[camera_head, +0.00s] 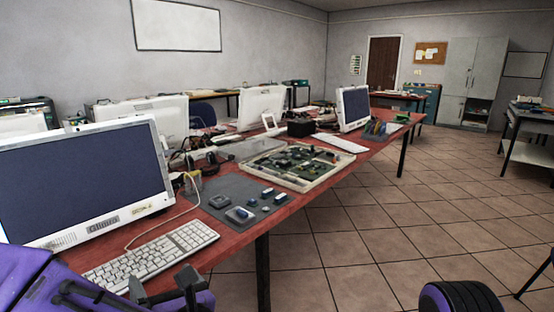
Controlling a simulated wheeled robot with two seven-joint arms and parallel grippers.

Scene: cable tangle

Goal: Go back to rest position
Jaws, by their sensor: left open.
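My left gripper (163,282) is in the lower left of the head view, by the front edge of the red table (285,212). It is open, with nothing seen between its dark fingers. It overlaps the near edge of the white keyboard (160,256) in the picture; I cannot tell how far apart they are. Dark tangled cables (205,158) lie on the table behind the large monitor (82,180). A purple and black part of my body shows at the bottom right, but no right gripper fingers are seen.
A grey mat (222,188) with small parts and a shallow tray of circuit boards (298,166) lie mid-table. Another monitor (353,107) stands farther back. The tiled floor (390,220) to the right is clear. Another table (522,155) stands at the far right.

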